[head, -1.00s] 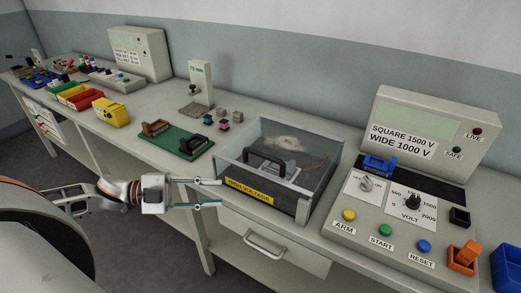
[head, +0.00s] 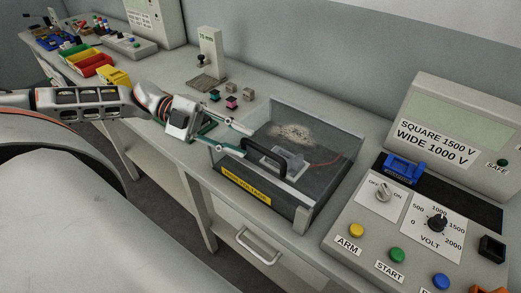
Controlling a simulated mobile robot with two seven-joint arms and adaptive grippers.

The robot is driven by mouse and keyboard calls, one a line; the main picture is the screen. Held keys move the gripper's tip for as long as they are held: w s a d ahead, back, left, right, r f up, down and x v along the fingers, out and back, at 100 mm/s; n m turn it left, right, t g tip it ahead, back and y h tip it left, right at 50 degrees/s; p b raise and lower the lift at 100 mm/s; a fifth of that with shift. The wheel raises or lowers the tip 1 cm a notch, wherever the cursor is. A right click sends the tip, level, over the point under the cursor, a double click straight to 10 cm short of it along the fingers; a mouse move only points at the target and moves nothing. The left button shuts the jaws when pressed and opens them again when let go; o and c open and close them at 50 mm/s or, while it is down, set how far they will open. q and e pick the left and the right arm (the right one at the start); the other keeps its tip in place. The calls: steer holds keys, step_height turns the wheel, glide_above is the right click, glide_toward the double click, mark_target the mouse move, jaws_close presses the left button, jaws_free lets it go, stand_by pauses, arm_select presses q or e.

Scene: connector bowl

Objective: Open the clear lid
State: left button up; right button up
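The clear lid (head: 312,128) lies closed over a dark box on the bench, in the middle of the head view. Its black handle (head: 265,157) stands up near the front edge. A yellow high-voltage label (head: 246,188) is on the box front. My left gripper (head: 247,142) is open, its two fingers apart, just left of the handle's left end. I cannot tell whether a finger touches the handle or lid. A pale object and a red wire show through the lid. My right gripper is not in view.
A control panel with a volt knob (head: 437,223) and coloured buttons stands right of the box. A small stand (head: 211,55) and small blocks are behind my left gripper. Yellow and red bins (head: 90,63) are at the far left. A drawer handle (head: 258,246) is below.

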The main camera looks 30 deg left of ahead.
mark_target(253, 145)
arm_select(q)
steer(key=b+x, duration=0.1)
steer(key=x, duration=0.1)
steer(key=b+x, duration=0.2)
steer(key=shift+a+f, duration=0.1)
steer(key=shift+f, duration=0.2)
steer(key=shift+w+d+b, duration=0.2)
steer(key=shift+d+b, duration=0.3)
steer(key=shift+b, duration=0.25)
steer(key=shift+d+r, duration=0.1)
steer(key=shift+d, duration=0.1)
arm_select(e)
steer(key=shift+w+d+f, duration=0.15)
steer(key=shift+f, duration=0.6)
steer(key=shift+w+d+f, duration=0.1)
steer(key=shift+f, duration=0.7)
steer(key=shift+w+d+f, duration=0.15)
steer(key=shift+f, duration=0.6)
arm_select(q)
jaws_close()
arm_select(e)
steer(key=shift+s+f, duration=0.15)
